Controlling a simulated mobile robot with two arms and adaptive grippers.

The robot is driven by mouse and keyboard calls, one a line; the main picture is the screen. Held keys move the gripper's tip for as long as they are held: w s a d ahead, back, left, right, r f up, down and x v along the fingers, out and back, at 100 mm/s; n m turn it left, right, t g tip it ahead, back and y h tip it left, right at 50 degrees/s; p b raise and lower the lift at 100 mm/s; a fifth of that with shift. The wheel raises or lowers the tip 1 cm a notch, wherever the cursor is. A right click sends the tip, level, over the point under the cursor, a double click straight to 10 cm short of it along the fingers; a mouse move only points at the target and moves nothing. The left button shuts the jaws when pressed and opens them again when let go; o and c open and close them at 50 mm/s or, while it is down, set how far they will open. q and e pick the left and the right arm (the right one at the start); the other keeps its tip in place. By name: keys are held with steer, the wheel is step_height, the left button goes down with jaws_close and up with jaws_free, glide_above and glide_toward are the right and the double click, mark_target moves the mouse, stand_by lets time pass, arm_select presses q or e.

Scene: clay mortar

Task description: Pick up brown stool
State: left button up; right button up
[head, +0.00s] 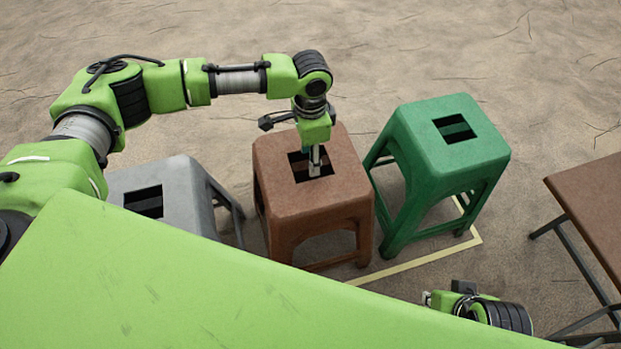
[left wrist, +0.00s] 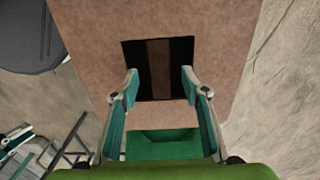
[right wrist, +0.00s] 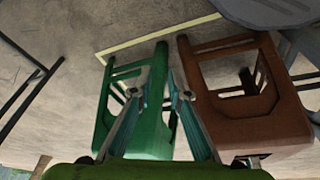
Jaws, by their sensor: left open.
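The brown stool (head: 275,195) stands upright on the sandy floor, with a dark slot in its seat split by a central bar. My left gripper (head: 314,165) points down over this slot. In the left wrist view, the brown seat (left wrist: 95,40) lies below the open, empty fingers (left wrist: 159,78). The fingertips are on either side of the central bar, near the slot's side edges; whether they dip into it is hard to tell. My right gripper (right wrist: 159,85) has its fingertips apart and holds nothing. The brown stool also shows in the right wrist view (right wrist: 260,125).
A green stool (head: 430,155) stands close to the brown stool's right, and a grey stool (head: 180,190) to its left. A brown table (head: 595,200) is at the right edge. A yellow line (head: 415,262) marks the floor. The floor behind the stools is clear.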

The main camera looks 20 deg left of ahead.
arm_select(q)
step_height(320, 180, down, 2)
steer(key=shift+f, duration=0.1)
arm_select(e)
steer(key=shift+v, duration=0.8)
arm_select(q)
jaws_close()
steer(key=shift+r, duration=0.2)
